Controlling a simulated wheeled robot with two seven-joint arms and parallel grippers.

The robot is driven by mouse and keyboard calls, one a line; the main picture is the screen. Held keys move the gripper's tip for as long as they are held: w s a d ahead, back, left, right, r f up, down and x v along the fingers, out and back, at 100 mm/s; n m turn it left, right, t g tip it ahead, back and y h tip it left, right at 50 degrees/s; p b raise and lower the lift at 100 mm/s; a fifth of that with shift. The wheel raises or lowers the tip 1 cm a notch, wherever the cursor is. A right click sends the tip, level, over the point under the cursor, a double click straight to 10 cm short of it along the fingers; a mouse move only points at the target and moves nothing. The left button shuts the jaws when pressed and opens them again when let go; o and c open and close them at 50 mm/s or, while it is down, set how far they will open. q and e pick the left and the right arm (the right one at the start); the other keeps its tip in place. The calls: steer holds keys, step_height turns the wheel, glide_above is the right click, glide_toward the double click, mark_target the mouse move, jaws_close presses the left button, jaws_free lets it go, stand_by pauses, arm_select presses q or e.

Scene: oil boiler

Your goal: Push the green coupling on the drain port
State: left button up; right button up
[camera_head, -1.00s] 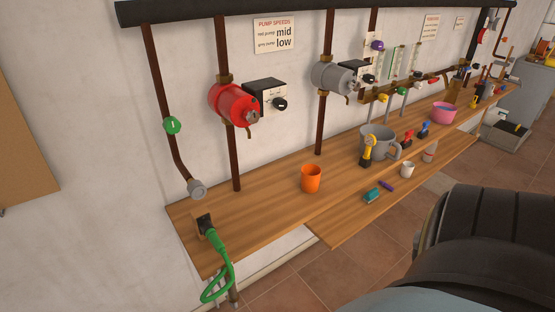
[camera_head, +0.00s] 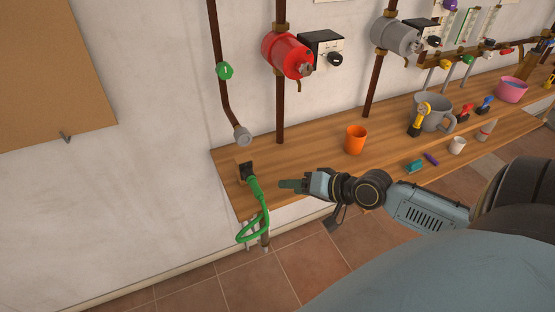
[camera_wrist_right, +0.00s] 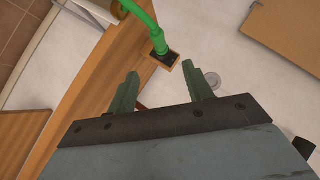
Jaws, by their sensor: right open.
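The green coupling (camera_head: 255,184) is on the end of a green hose and sits in a dark holder (camera_head: 246,169) at the bench's left end. It also shows at the top of the right wrist view (camera_wrist_right: 158,40). The drain port, a grey pipe end (camera_head: 243,136), hangs at the foot of a brown pipe, above and behind the holder. My right gripper (camera_head: 291,184) is over the bench, to the right of the coupling and apart from it. In the right wrist view its two green fingers (camera_wrist_right: 163,86) are spread with nothing between them. My left gripper is not in view.
The wooden bench (camera_head: 310,158) runs along the wall. An orange cup (camera_head: 355,140) stands behind my right forearm. The green hose (camera_head: 242,232) loops down over the bench's left edge.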

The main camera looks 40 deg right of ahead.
mark_target(262, 200)
steer(key=b+x, duration=0.1)
steer(key=x, duration=1.1)
steer(key=shift+w+a+f+b, duration=0.1)
steer(key=shift+w+f+b, duration=0.05)
steer(key=shift+f+b, duration=0.15)
steer(key=c, duration=1.1)
steer(key=shift+s+a+r+p, duration=0.1)
steer(key=shift+s+a+p, duration=0.1)
steer(key=shift+s+p, duration=0.5)
steer(key=shift+s+a+p, duration=0.2)
steer(key=shift+s+p, duration=0.15)
steer(key=shift+s, duration=0.65)
steer(key=shift+s+a+p, duration=0.2)
steer(key=shift+s+p, duration=0.35)
steer(key=shift+s, duration=0.3)
step_height(262, 200, up, 14)
steer(key=s+p, duration=0.2)
steer(key=p, duration=1.2)
steer(key=shift+a+f+p, duration=0.25)
steer(key=shift+p, duration=0.1)
